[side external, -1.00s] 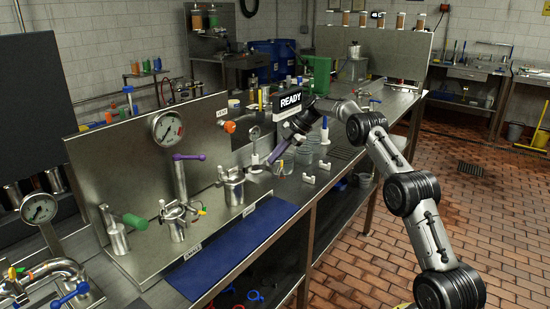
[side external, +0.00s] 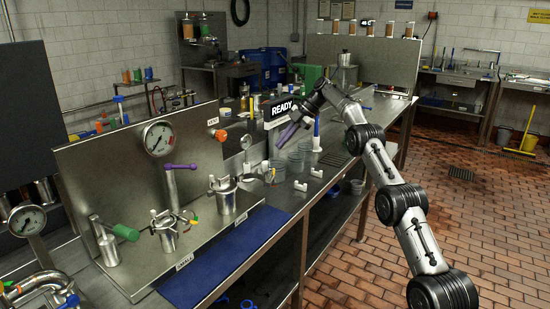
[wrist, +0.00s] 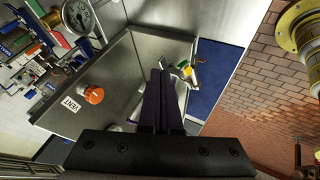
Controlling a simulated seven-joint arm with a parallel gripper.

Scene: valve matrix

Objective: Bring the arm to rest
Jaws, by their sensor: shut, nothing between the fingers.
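My gripper (side external: 282,144) shows purple fingers pressed together, with nothing between them. It is in the air above the bench, close to the black READY sign (side external: 283,108) in the side view. The fingers point down and to the left. In the wrist view my gripper (wrist: 161,72) is shut, its dark fingers in front of the steel valve panel. The fingers and the dark gripper body hide part of the panel and bench there.
The bench holds a pressure gauge (side external: 158,138), a purple-handled valve (side external: 180,167), a green-handled valve (side external: 124,232) and a blue mat (side external: 225,257). An orange knob (wrist: 94,94) sits by the VENT label. Clear brick floor (side external: 330,270) lies in front of the bench.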

